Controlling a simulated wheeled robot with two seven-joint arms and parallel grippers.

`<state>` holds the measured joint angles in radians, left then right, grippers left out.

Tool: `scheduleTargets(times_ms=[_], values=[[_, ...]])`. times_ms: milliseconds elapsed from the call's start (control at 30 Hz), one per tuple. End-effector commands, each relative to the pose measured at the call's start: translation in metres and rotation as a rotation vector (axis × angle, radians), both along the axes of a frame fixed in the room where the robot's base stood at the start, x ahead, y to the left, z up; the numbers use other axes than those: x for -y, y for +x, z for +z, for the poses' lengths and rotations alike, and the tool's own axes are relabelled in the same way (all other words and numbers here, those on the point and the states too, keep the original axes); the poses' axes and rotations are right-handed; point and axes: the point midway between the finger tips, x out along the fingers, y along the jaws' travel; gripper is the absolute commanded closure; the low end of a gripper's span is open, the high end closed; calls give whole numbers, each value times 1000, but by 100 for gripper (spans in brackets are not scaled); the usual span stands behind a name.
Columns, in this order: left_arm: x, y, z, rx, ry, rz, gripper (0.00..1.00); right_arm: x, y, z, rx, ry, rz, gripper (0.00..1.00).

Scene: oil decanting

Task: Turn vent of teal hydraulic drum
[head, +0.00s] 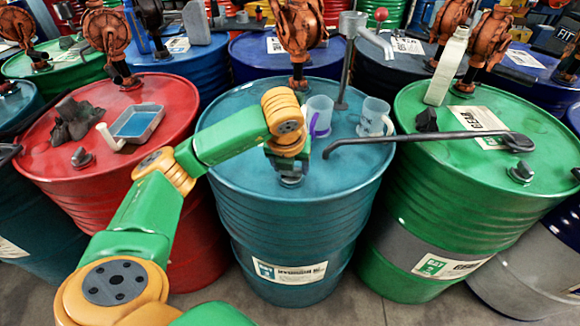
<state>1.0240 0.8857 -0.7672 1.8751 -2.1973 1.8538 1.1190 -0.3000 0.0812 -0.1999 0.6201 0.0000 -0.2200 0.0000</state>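The teal hydraulic drum (240,134) stands upright in the middle, with a white label (290,272) on its front. My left arm reaches in from the lower left over its top. My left gripper (289,166) points down at the front part of the lid. A small grey vent cap (291,181) shows just below the gripper, largely hidden by it. The fingers are at or around the cap; I cannot tell whether they are closed on it. My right gripper is out of view.
Two clear jugs, one with a purple handle (319,115) and one plain (374,117), stand behind the gripper. A long dark bar (430,137) spans the teal and green drum (420,185) tops. A red drum (60,185) stands left. Orange pumps (300,28) rise behind.

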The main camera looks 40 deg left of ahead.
Motion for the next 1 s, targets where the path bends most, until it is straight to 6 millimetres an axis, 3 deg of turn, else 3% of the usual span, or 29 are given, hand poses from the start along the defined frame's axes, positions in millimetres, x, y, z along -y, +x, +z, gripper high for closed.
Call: scheduleTargets(times_ms=[300,800,833,933,1000], values=[[0,1,1,4,0,96,91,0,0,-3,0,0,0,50],[0,1,1,4,-1,110,91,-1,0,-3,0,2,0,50],[0,1,1,4,-1,110,30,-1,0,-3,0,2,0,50],[0,1,1,2,0,110,5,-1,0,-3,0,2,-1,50],[0,1,1,2,0,109,5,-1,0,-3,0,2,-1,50]])
